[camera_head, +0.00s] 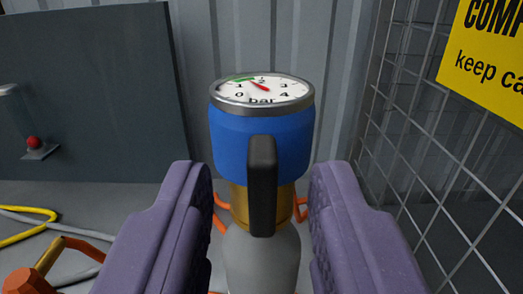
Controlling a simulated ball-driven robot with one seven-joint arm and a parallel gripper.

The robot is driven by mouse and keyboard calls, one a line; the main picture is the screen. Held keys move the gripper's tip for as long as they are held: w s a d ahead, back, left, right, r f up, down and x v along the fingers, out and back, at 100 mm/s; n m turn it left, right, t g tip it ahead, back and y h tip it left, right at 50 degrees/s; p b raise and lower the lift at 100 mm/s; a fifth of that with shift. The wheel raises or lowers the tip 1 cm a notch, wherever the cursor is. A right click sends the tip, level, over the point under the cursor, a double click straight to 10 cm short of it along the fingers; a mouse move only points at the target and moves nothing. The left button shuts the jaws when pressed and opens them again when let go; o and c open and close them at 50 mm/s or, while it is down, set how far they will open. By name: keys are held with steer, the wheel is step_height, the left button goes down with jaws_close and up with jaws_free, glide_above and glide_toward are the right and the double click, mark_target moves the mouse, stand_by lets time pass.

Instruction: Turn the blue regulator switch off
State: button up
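The blue regulator (225,140) stands upright in the middle of the view, on a brass neck above a grey bottle (262,262). A round gauge (262,91) marked "bar" tops it, with a red needle and a green band. A black switch lever (262,186) on its front hangs vertically, pointing down. My gripper (260,190) is open, with one purple finger to the left of the lever and one to the right. Clear gaps show between the fingers and the lever. The lever hides part of the brass neck.
A wire mesh fence (425,150) with a yellow sign (490,55) stands at the right. A dark panel (95,95) stands at the back left. An orange and brass fitting (38,270) and a yellow hose (28,236) lie at the lower left.

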steer(key=shift+w, duration=0.2)
jaws_close()
steer(key=shift+r+m+p, duration=0.1)
steer(key=shift+m+p, duration=0.3)
steer(key=m+p, duration=0.2)
steer(key=shift+d+r+m, duration=0.1)
steer(key=shift+m, duration=0.3)
steer(key=m+p, duration=0.1)
steer(key=m, duration=0.1)
steer(key=shift+d+m+p, duration=0.1)
steer(key=shift+m+p, duration=0.25)
steer(key=shift+m, duration=0.05)
steer(key=m+p, duration=0.1)
steer(key=m, duration=0.4)
steer(key=shift+f, duration=0.2)
steer(key=m, duration=0.6)
steer(key=shift+f, duration=0.15)
steer(key=shift+m+b, duration=0.3)
steer(key=shift+m, duration=0.1)
